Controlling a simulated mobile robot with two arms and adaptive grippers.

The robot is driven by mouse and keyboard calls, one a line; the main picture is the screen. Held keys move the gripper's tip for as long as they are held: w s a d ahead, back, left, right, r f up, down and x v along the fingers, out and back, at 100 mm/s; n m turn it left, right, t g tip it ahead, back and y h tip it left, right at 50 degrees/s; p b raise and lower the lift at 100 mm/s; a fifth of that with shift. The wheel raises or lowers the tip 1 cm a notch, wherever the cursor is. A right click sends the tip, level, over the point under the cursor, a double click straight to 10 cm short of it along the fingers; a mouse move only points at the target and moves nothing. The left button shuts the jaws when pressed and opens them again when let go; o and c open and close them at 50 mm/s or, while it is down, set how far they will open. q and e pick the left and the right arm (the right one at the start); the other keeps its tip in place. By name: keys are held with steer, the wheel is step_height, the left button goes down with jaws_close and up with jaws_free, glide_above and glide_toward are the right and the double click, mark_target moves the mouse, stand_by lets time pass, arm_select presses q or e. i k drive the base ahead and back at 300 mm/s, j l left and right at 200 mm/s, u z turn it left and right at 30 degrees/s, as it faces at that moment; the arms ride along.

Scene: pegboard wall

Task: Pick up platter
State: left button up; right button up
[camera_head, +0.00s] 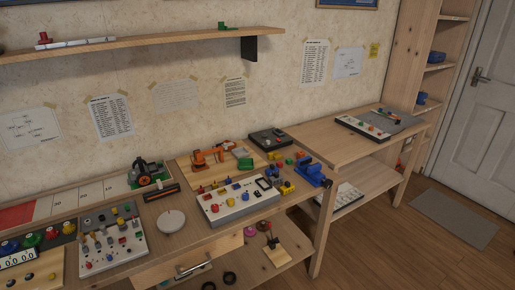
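A white, round, flat disc (171,221) lies on the wooden workbench (158,250) at lower centre-left. It is the only plate-like thing that I can make out, so I take it as the platter. Nothing covers it, and it rests flat on the bare wood. Neither of my grippers shows in the head view.
A board of knobs and switches (110,243) stands left of the disc, and a white button panel (237,204) stands to its right. A dark box (161,192) lies behind it. Bare wood surrounds the disc. A silver handle (195,268) is below the front edge.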

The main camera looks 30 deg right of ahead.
mark_target(171, 221)
steer(key=i+l+u, duration=0.1)
steer(key=l, duration=0.25)
steer(key=i+l+u, duration=0.15)
steer(key=l, duration=0.2)
steer(key=i+l+u, duration=0.1)
steer(key=l, duration=0.25)
steer(key=i+l+u, duration=0.1)
steer(key=i+l, duration=0.15)
steer(key=l, duration=0.15)
steer(key=i+l+u, duration=0.1)
steer(key=l, duration=0.25)
